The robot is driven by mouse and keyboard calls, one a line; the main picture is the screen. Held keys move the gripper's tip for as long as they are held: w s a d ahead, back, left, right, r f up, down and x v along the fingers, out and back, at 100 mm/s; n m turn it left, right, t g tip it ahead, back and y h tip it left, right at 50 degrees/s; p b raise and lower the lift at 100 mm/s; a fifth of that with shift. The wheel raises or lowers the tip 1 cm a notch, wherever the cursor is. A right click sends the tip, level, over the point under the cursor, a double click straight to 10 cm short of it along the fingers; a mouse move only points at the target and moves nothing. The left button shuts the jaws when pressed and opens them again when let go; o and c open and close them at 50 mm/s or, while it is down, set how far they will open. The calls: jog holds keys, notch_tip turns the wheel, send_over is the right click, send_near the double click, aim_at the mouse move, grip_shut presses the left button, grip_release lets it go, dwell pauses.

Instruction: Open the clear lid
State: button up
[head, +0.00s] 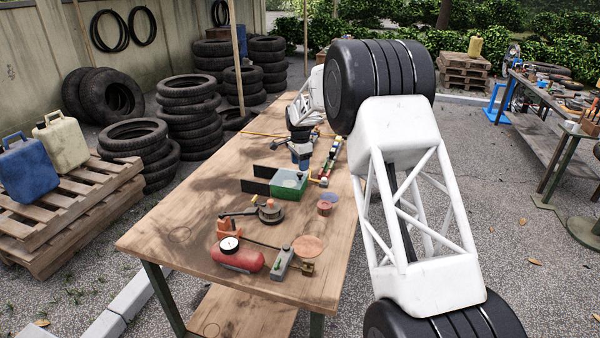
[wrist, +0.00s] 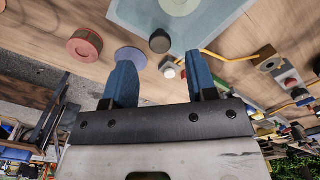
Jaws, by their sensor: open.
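A green box (head: 288,186) stands on the wooden table, with a pale clear lid (head: 291,178) that appears to lie flat over its top. In the wrist view the clear lid (wrist: 180,14) is a translucent grey-blue sheet at the top, with a dark round knob (wrist: 160,41) by its lower edge. My gripper (head: 300,154) is just behind the box in the head view, its blue fingers pointing down. In the wrist view my gripper (wrist: 160,56) is open and empty, with the knob showing beyond the gap between the fingertips. Contact with the lid cannot be seen.
Two dark panels (head: 256,187) stick out left of the box. A reddish round pot (head: 324,208) and a blue disc (head: 331,197) sit to its right. A red tank with a gauge (head: 237,258) lies in front. Yellow rods and coloured fittings (head: 331,160) lie behind and right.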

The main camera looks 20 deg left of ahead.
aim_at(289, 175)
jog(key=shift+f, duration=2.1)
grip_shut()
